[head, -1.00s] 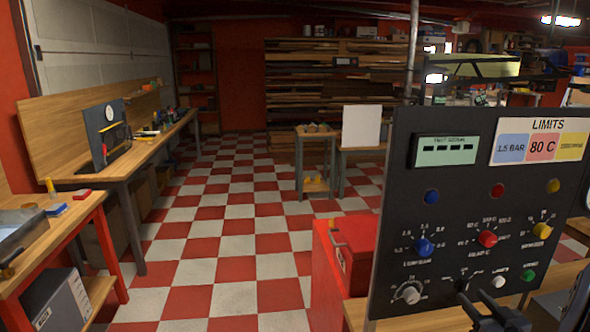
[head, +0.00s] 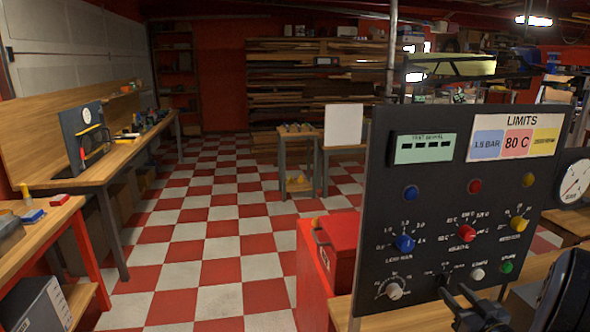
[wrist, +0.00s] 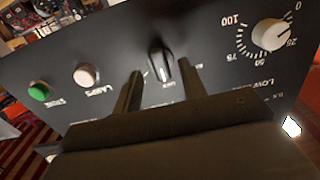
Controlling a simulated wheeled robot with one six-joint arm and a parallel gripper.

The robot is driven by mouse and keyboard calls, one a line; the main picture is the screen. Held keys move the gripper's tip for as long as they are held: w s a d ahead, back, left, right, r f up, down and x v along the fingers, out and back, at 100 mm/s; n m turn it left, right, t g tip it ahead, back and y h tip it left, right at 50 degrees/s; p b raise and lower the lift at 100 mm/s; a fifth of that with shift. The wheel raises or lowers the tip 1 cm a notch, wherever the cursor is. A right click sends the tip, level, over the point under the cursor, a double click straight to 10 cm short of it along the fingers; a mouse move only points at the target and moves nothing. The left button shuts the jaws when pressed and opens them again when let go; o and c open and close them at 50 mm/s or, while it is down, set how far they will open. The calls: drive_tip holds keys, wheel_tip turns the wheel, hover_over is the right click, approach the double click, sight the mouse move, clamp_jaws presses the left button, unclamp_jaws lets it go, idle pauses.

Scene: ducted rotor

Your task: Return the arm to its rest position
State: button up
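My gripper (head: 474,306) is at the bottom right of the head view, in front of the lower part of a black control panel (head: 440,215). In the wrist view, the two fingers of my gripper (wrist: 160,68) are apart, with nothing held between them. A black pointer knob (wrist: 160,66) on the panel shows between and beyond the fingertips; I cannot tell how far off it is. My dark arm links fill the bottom right corner of the head view.
The panel carries a display (head: 425,147), a LIMITS sign (head: 517,142) and several coloured knobs. A round gauge (head: 575,182) stands to its right. A red toolbox (head: 337,243) is left of the panel. A workbench (head: 100,165) runs along the left wall. The checkered floor between is clear.

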drive_tip(key=shift+w+a, duration=0.25)
drive_tip(key=shift+w, duration=0.8)
drive_tip(key=shift+w+d+f+n+b, duration=0.1)
drive_tip(key=shift+w+f+n+b, duration=0.1)
drive_tip(key=shift+n+b, duration=0.1)
drive_tip(key=shift+s+n+b, duration=0.2)
drive_tip(key=shift+n+b, duration=0.3)
drive_tip(key=shift+n, duration=0.5)
drive_tip(key=n+b, duration=0.1)
drive_tip(key=n, duration=0.2)
drive_tip(key=shift+r+n+b, duration=0.1)
drive_tip(key=shift+n+b, duration=0.2)
drive_tip(key=shift+b, duration=0.05)
drive_tip(key=n+b, duration=0.1)
drive_tip(key=n, duration=0.4)
drive_tip(key=shift+r+n+b, duration=0.15)
drive_tip(key=shift+n+b, duration=0.2)
drive_tip(key=shift+n, duration=0.05)
